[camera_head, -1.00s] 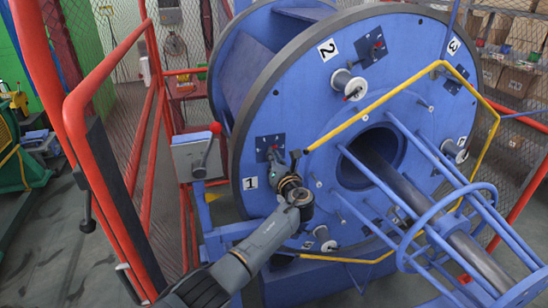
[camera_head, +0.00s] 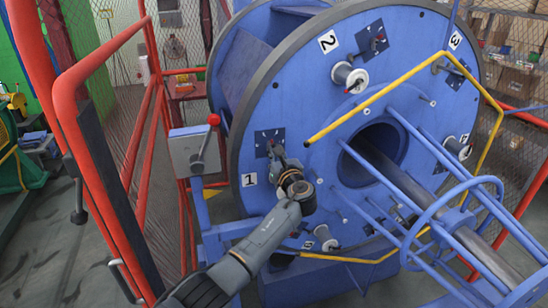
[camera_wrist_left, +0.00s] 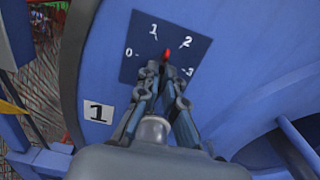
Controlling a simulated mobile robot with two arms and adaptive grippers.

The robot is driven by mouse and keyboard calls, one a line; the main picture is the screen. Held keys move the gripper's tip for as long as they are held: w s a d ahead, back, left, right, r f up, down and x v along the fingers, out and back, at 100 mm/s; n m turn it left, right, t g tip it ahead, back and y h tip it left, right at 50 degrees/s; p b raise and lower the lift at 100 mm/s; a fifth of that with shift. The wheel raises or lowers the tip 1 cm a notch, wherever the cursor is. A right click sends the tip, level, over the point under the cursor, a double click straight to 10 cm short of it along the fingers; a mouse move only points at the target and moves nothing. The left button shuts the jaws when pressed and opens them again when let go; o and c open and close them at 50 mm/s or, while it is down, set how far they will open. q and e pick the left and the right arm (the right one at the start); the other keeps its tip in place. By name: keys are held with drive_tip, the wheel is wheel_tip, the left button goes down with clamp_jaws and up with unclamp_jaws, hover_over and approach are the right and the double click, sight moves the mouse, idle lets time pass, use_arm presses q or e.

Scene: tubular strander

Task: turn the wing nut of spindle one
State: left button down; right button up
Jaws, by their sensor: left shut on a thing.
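The dark blue dial plate (camera_head: 262,138) of spindle one sits on the big blue disc (camera_head: 300,110), above the white label "1" (camera_head: 249,180). In the left wrist view the plate (camera_wrist_left: 135,68) carries the marks 0, 1, 2 and 3. My left gripper (camera_head: 276,152) reaches the plate from the lower right. In the left wrist view its fingers (camera_wrist_left: 162,72) are closed around the wing nut, mostly hidden between them. Only a red tip (camera_wrist_left: 166,53) shows past the fingertips, below and between the marks 1 and 2. My right gripper is not in view.
A yellow bent bar (camera_head: 372,101) passes right of the gripper. Blue rods and a central shaft (camera_head: 470,245) stand out at right. A grey box with a red-knobbed lever (camera_head: 205,140) and red railing (camera_head: 100,130) are at left. Other spindles with spools (camera_head: 350,78) sit around the disc.

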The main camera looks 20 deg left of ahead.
use_arm(q)
drive_tip(key=n+b, duration=0.2)
drive_tip(key=n, duration=0.1)
drive_tip(key=n+b, duration=0.1)
drive_tip(key=shift+d+f+n, duration=0.1)
drive_tip(key=shift+f+n, duration=0.15)
drive_tip(key=shift+n, duration=0.05)
drive_tip(key=n+b, duration=0.3)
drive_tip(key=shift+n, duration=0.4)
drive_tip(key=n+b, duration=0.5)
drive_tip(key=n, duration=0.1)
drive_tip(key=shift+w+d+r+b, duration=0.1)
drive_tip(key=shift+b, duration=0.25)
drive_tip(key=shift+r+n+b, duration=0.2)
drive_tip(key=shift+n+b, duration=0.95)
drive_tip(key=shift+n, duration=0.45)
drive_tip(key=c, duration=1.5)
unclamp_jaws()
drive_tip(key=shift+r, duration=0.1)
